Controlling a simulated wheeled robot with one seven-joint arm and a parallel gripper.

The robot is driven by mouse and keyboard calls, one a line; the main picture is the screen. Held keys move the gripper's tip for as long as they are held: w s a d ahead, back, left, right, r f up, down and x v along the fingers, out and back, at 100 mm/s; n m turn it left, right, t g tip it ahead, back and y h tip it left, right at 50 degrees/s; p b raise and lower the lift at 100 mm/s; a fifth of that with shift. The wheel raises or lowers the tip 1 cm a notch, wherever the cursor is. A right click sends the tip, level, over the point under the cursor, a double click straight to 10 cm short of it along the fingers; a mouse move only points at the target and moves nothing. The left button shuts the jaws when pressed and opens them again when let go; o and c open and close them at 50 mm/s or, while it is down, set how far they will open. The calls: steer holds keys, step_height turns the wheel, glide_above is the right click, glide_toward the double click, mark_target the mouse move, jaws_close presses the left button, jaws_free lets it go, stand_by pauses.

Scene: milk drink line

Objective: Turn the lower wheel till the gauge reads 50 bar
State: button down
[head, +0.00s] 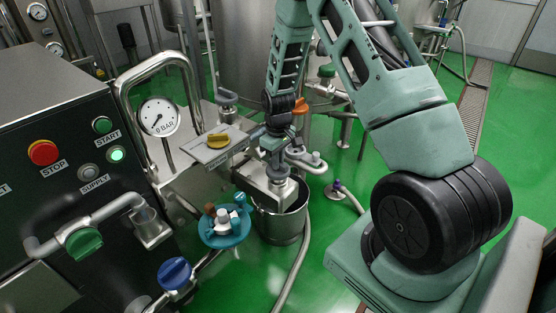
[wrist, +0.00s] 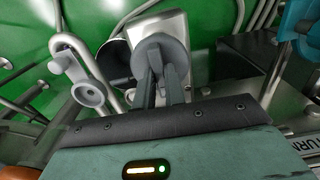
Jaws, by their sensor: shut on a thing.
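The pressure gauge (head: 159,117) has a round white face and stands upright beside the control cabinet in the head view. "0 BAR" shows low on its face, but the needle is too small to read exactly. My gripper (head: 276,178) points down over a metal block right of the gauge. In the wrist view my gripper's two fingers (wrist: 163,92) are shut on a round grey wheel (wrist: 154,52) in front of a pale metal block. The arm mostly hides this wheel in the head view.
A steel bucket (head: 280,226) and a blue tray (head: 224,238) of small items are below. The cabinet (head: 60,120) fills the left. Green floor is open at right.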

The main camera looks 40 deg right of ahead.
steer(key=m+p, duration=0.1)
steer(key=m, duration=0.3)
steer(key=shift+m, duration=0.4)
steer(key=shift+m+p, duration=0.6)
steer(key=shift+m, duration=1.3)
steer(key=c, duration=1.5)
jaws_free()
steer(key=shift+o, duration=0.2)
step_height(320, 180, up, 18)
steer(key=shift+f, duration=0.25)
